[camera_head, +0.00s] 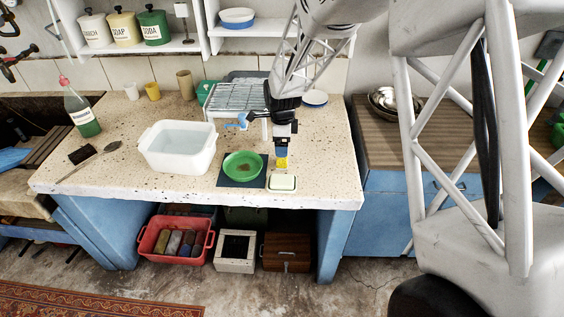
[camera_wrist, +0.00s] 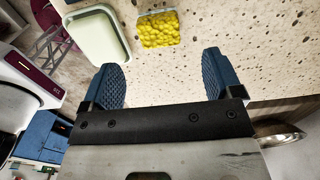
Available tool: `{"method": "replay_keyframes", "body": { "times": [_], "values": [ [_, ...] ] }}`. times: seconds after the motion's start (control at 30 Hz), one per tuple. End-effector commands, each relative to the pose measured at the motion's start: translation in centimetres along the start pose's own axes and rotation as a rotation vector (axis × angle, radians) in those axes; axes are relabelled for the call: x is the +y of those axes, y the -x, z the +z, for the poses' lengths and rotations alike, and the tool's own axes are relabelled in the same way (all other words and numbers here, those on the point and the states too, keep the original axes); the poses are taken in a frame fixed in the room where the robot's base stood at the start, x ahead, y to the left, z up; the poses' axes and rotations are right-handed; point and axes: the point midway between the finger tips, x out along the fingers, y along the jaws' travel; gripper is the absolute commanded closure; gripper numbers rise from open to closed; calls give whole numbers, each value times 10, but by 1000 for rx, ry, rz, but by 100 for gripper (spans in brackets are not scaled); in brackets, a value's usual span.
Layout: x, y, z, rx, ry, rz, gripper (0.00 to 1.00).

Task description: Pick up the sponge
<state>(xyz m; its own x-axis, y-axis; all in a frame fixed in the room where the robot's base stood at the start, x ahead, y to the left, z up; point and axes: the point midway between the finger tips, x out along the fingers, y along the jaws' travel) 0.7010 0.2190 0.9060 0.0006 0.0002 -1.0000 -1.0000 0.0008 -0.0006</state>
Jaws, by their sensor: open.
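The yellow sponge (camera_head: 282,163) shows as a small block on the speckled stone counter, just below my gripper (camera_head: 281,153) in the head view. In the wrist view the sponge (camera_wrist: 158,30) has a bumpy yellow top and a pale edge. It lies beyond the fingertips, roughly centred between them. My gripper (camera_wrist: 163,68) is open, with its two blue ridged fingers apart and nothing between them. A pale block in a green-rimmed dish (camera_head: 283,183) lies in front of the sponge; this dish also shows in the wrist view (camera_wrist: 97,36), left of the sponge.
A green dish (camera_head: 243,165) sits on a dark blue mat (camera_head: 227,180) left of my gripper. A white basin (camera_head: 178,160) stands farther left. A wire drying rack (camera_head: 236,97) is behind. The counter's front edge (camera_head: 200,195) runs close to the pale block's dish.

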Motion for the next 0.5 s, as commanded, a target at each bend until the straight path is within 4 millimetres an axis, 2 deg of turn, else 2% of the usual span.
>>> {"method": "replay_keyframes", "body": {
  "times": [0.3, 0.5],
  "values": [
    [0, -22, 0, 0, 1, 1, 15],
    [0, -24, 0, 0, 1, 0, 15]
  ]
}}
